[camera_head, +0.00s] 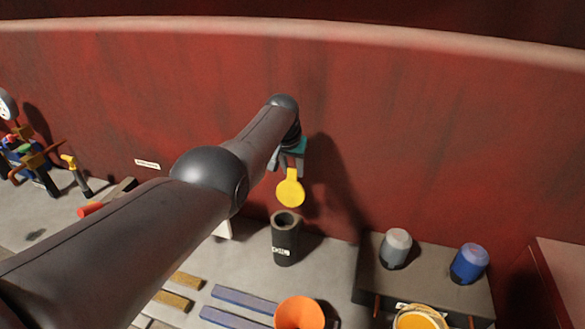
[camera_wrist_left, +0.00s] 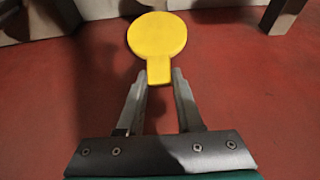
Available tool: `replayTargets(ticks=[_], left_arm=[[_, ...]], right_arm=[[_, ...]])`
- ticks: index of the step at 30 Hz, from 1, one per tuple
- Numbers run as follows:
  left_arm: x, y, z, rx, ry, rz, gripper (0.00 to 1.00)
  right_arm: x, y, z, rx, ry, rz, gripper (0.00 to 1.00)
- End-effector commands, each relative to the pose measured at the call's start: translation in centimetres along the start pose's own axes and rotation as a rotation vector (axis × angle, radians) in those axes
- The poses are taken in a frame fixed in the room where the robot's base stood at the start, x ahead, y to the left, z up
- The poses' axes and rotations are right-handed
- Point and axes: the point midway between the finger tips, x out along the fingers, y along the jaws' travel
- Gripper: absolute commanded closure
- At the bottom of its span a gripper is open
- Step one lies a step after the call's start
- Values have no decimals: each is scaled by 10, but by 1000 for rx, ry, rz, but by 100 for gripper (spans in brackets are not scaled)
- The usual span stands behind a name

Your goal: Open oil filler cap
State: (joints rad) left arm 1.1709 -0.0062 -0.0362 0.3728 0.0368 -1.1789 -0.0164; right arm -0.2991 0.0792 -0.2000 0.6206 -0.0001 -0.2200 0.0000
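The yellow oil filler cap (camera_head: 290,189) is a round disc with a short tab, standing tilted up just above the dark oil filler neck (camera_head: 284,242). The neck's round mouth is uncovered. Whether the cap still joins the neck at its lower edge, I cannot tell. My left gripper (camera_head: 287,165) is above the cap. In the left wrist view, the fingers of my left gripper (camera_wrist_left: 159,80) lie against both sides of the tab of the yellow cap (camera_wrist_left: 157,36). My right gripper is out of view.
A red wall (camera_head: 430,130) rises close behind the neck. An orange funnel (camera_head: 300,313) stands in front. A dark stand at the right carries a grey-topped jar (camera_head: 396,248) and a blue-topped jar (camera_head: 469,263). Blue and tan bars lie at the front left.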

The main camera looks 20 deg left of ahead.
Motion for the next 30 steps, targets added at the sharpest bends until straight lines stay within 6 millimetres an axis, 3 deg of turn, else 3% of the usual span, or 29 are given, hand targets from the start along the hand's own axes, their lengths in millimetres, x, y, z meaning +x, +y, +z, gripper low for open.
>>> replayTargets(ticks=[1,17,18,25,30], left_arm=[[-3,0,-6,0,21,0,100],[-4,0,-8,0,24,0,100],[-4,0,-8,0,23,0,61],[-2,0,-4,0,14,0,35],[-1,0,-3,0,10,0,35]], right_arm=[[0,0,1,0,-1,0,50],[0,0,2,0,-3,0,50],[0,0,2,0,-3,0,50],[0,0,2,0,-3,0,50],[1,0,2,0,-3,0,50]])
